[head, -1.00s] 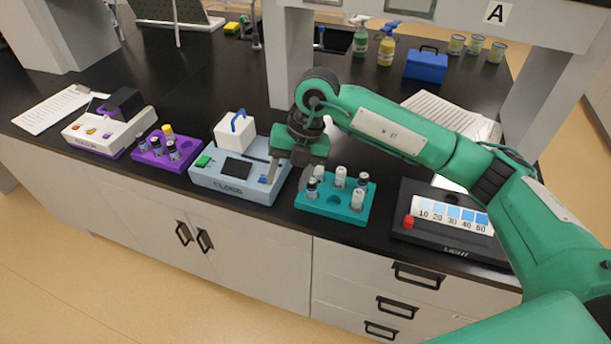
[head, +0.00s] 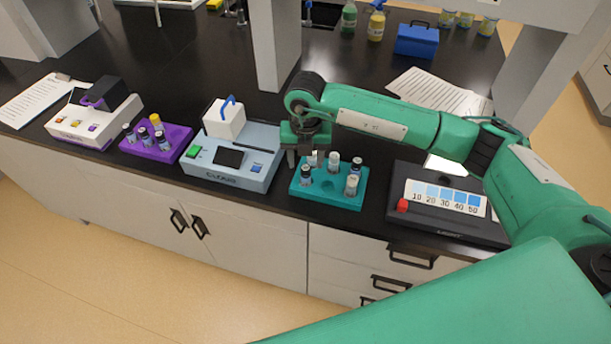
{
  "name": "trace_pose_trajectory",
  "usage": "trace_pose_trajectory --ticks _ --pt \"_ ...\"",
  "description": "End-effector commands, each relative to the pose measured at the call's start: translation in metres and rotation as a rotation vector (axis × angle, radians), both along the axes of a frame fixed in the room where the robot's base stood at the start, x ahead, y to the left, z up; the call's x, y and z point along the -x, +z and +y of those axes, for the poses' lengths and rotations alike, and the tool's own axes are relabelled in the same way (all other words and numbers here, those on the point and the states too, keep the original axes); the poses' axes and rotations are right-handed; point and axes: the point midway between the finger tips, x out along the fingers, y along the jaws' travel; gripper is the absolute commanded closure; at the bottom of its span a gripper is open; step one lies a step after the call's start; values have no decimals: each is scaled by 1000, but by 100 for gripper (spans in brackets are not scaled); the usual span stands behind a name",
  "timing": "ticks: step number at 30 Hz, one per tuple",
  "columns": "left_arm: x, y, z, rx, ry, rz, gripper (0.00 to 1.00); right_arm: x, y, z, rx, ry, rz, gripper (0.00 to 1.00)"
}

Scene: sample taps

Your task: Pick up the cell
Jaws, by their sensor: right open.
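The teal rack (head: 329,195) stands near the front edge of the black bench. It holds several small vials, some with pale bodies or caps, such as a front one (head: 351,186), and a dark one (head: 306,176) at front left. I cannot tell which one is the cell. My right gripper (head: 306,156) is open and points down at the rack's rear left corner. A rear left vial (head: 314,158) is close to its fingers and partly hidden; whether it is between them is unclear. My left gripper is out of view.
A pale blue CLOUD device (head: 222,178) with a white handled block (head: 224,118) stands just left of the rack. Further left are a purple vial rack (head: 174,143) and a white device (head: 85,130). A black LIGHT unit (head: 445,220) is on the right.

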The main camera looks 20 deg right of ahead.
Motion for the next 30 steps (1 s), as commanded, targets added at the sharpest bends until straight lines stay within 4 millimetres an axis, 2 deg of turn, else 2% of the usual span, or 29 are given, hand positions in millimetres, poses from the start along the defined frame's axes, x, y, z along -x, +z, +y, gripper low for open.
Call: trace_pose_trajectory --ticks 1,3,9,17,24,30 --pt "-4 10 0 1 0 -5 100 1 -3 0 0 -1 5 48" --pt "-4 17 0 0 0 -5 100 0 -12 0 1 -1 4 48" --pt "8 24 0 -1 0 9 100 -1 -38 0 0 -1 3 48" --pt "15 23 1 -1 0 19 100 -1 -44 0 -1 0 2 48" --pt "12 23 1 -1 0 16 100 -1 -43 0 -1 0 2 88" --pt "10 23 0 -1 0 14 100 -1 -43 0 0 0 1 89"
